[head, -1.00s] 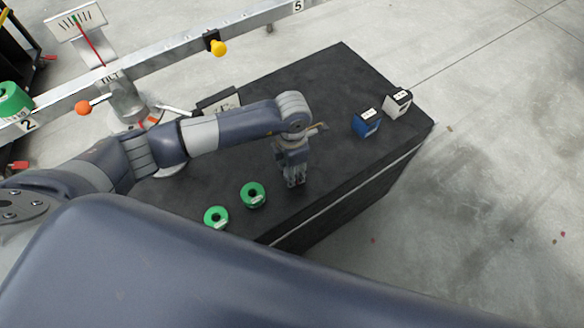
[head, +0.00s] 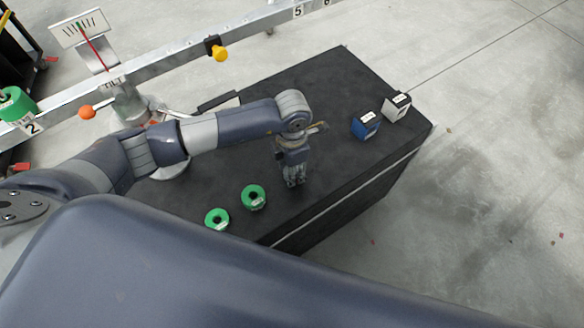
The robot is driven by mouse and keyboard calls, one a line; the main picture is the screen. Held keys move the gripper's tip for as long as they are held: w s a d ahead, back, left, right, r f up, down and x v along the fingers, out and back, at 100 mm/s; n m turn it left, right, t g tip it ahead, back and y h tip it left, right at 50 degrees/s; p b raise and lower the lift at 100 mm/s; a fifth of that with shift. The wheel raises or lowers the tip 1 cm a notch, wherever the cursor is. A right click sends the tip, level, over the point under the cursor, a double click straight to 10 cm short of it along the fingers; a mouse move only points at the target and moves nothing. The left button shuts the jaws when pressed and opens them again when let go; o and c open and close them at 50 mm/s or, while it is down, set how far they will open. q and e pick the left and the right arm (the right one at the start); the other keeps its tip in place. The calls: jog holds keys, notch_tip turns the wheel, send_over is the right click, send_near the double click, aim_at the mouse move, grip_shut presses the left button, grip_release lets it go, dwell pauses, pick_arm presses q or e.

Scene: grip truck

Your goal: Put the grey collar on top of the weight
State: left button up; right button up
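My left gripper (head: 294,181) points down just above or at the black table top (head: 335,85), right of two green ring-shaped pieces. I cannot tell whether its fingers are open or hold something. One green ring (head: 253,197) lies nearest the gripper, and another green ring (head: 217,219) lies to its lower left. A green weight-like cylinder (head: 14,104) sits on the metal beam near mark 2, at the left edge. I cannot make out a separate grey collar. My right gripper is not in view.
A blue block (head: 366,125) and a white block (head: 397,107) stand near the table's right corner. The table's far middle is clear.

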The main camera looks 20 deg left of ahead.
pick_arm(q)
jog(key=shift+r, duration=0.45)
jog(key=shift+r+p, duration=2)
jog(key=shift+r, duration=0.5)
notch_tip(320, 180, up, 8)
jog(key=p, duration=0.4)
jog(key=shift+f+p, duration=0.25)
jog(key=shift+p, duration=0.1)
jog(key=shift+r, duration=0.1)
